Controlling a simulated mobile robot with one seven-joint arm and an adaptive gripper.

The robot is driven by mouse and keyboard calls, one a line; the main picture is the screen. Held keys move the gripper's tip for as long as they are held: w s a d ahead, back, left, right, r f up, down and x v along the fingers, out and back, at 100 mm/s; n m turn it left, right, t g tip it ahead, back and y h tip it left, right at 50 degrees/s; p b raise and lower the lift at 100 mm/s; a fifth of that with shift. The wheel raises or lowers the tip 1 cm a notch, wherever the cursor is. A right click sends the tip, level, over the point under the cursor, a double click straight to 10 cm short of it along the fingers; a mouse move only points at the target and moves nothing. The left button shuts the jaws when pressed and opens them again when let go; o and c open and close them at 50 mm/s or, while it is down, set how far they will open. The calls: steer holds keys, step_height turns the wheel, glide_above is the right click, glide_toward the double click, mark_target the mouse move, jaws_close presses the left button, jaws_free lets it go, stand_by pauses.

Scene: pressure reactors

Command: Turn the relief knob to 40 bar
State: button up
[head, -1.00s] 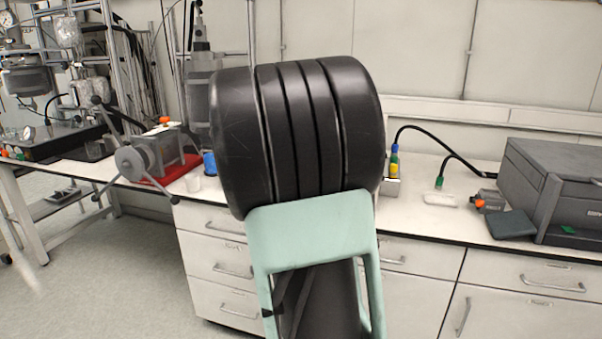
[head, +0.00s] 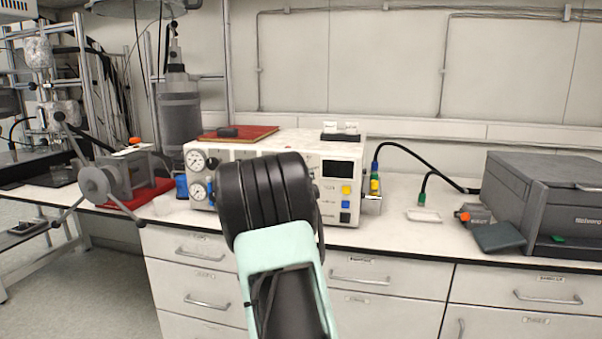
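A white control box (head: 343,168) stands on the bench behind my arm. Two round gauges, an upper one (head: 196,161) and a lower one (head: 198,191), are on the left of its front. A dark display and blue and yellow buttons (head: 346,196) are on the right. My arm's black joint and pale green link cover the middle of the front. I cannot make out the relief knob or its setting; it may be hidden behind my arm. My gripper is not in view.
A grey hand-wheel device (head: 112,178) stands on a red mat at left. A dark red book (head: 240,133) lies on the box. Cables run from the box's right side. A dark grey instrument (head: 548,195) stands at right. Drawers (head: 195,270) are below the worktop.

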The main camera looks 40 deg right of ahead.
steer(key=shift+x, duration=2.1)
steer(key=shift+c, duration=0.6)
steer(key=c, duration=1)
